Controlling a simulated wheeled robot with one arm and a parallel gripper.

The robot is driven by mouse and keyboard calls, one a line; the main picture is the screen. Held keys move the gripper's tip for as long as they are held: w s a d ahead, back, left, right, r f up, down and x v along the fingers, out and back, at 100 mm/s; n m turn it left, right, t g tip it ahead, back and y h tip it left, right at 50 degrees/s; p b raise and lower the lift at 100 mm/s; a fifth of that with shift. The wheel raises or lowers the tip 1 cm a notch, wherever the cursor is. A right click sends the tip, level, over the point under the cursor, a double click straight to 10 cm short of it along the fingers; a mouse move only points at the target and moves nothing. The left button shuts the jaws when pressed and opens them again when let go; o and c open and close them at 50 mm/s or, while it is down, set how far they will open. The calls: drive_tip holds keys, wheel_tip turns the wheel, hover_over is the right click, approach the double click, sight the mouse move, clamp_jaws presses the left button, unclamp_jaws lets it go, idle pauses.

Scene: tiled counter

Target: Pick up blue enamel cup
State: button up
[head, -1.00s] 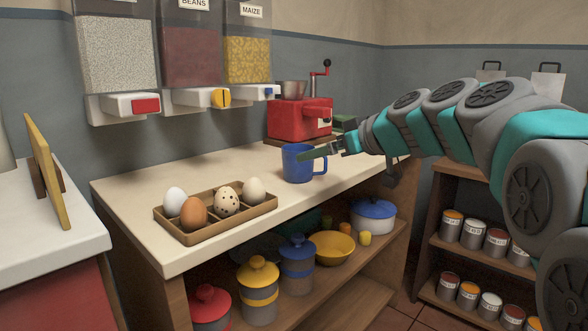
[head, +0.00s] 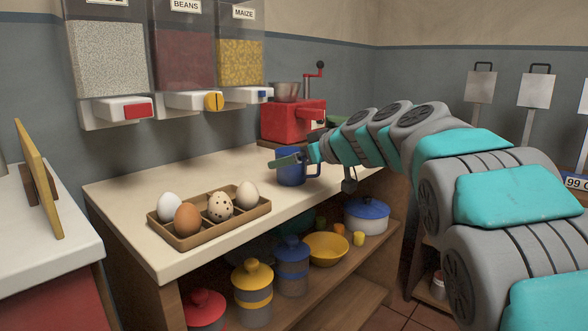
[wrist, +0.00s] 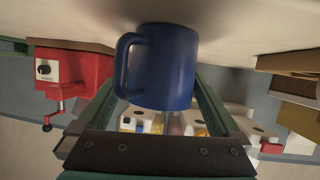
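The blue enamel cup (head: 291,177) stands upright on the pale counter, its handle toward the right. My gripper (head: 292,160) is at the cup's upper part, with one greenish finger across the near side of its rim. In the upside-down wrist view, the cup (wrist: 166,65) fills the space between the two fingers of my gripper (wrist: 157,88). The fingers are spread apart, one on each side of the cup. The handle lies by the left finger in that view. I see no clear grip on the cup; the far finger is hidden in the head view.
A wooden egg tray (head: 180,232) with several eggs sits left of the cup. A red grinder (head: 290,121) stands behind it. Dispensers (head: 195,101) hang on the wall above. Pots and a yellow bowl (head: 326,249) are on the shelf below.

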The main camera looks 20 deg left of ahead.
drive_tip(key=c, duration=1.2)
